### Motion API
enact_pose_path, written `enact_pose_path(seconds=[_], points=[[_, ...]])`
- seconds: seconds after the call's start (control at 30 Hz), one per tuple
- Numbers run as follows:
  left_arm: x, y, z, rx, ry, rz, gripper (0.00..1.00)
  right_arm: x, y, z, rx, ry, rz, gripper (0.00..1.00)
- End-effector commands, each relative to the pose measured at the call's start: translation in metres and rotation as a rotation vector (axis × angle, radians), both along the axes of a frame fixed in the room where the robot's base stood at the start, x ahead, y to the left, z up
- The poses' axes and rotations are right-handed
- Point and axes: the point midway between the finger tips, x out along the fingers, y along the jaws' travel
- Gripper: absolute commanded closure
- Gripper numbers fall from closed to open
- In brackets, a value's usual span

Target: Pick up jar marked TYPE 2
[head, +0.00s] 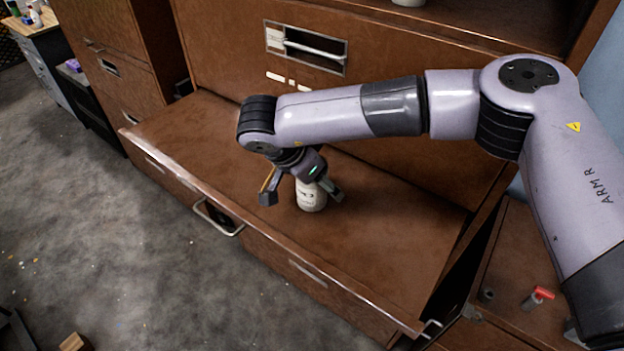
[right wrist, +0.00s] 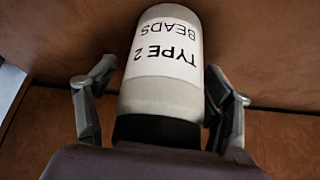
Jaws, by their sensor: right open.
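A pale jar (head: 311,196) stands upright on the brown metal shelf (head: 400,225) in the head view. In the right wrist view the jar (right wrist: 166,95) carries a white label reading TYPE 2 BEADS, upside down in the picture. My right gripper (head: 302,197) is open, with one finger on each side of the jar. In the right wrist view the fingers of my right gripper (right wrist: 160,100) flank the jar; I cannot tell whether either touches it. The gripper's palm hides the jar's top in the head view. My left gripper is not in view.
A brown cabinet face with a recessed handle (head: 305,47) rises behind the shelf. Drawers with a handle (head: 218,219) are below its front edge. A red-handled item (head: 540,295) lies on the brown surface at lower right. The shelf around the jar is clear.

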Motion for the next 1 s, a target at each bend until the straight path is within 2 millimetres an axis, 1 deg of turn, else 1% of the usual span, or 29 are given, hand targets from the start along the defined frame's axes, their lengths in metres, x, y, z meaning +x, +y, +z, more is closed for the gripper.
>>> enact_pose_path(seconds=[0.07, 1.0], points=[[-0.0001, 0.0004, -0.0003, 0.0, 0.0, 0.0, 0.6, -0.0001, 0.0001, 0.0, 0.0, 0.0, 0.0, 0.27], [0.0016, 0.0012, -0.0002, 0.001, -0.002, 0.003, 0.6, -0.0004, 0.0004, 0.0005, 0.0, 0.0, 0.0, 0.9]])
